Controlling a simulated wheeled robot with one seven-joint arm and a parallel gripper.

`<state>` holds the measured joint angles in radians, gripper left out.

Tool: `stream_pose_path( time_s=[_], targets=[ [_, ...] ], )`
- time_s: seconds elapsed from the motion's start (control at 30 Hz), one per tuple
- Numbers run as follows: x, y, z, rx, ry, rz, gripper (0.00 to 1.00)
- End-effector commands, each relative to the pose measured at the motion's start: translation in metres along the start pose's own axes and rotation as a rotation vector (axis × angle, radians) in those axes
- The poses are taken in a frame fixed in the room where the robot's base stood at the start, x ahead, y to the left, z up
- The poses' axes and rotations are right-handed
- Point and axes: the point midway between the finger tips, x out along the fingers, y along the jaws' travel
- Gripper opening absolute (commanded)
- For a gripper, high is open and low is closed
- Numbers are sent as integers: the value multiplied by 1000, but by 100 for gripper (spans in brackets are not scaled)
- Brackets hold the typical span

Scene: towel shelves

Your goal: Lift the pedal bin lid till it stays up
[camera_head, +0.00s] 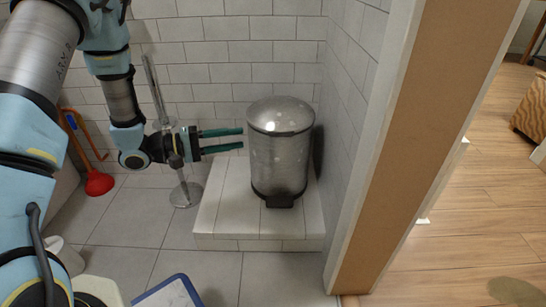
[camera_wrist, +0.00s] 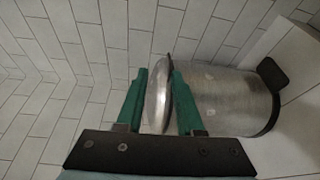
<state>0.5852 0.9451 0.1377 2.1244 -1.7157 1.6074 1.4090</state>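The pedal bin (camera_head: 279,162) is a brushed-metal cylinder standing upright on a white tiled step. Its domed lid (camera_head: 280,114) is down on the body. A dark pedal (camera_head: 280,201) shows at its front base. My gripper (camera_head: 242,138) has green fingers, held level and pointing right at the bin's upper left side, with the tips close to the lid rim. The fingers are open, one above the other. In the wrist view the bin lies sideways, and the lid (camera_wrist: 158,105) shows between the fingers (camera_wrist: 157,76). I cannot tell whether they touch it.
The tiled step (camera_head: 219,215) holds the bin, close to the right wall (camera_head: 346,95). A metal stand (camera_head: 186,194) is behind my wrist. A red plunger (camera_head: 99,183) is at the left. A wooden wall end (camera_head: 425,120) borders the right. Grey floor in front is partly clear.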

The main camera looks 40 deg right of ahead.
Motion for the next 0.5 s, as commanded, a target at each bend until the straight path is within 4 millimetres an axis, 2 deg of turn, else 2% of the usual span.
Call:
stream_pose_path(
  time_s=[0.03, 0.13, 0.33, 0.5],
  targets=[
    [4, -19, -5, 16, 16, 18, 36],
    [8, -29, -13, 47, 46, 47, 36],
    [17, -33, -18, 71, 66, 67, 36],
    [42, -31, -19, 72, 64, 67, 36]
  ],
)
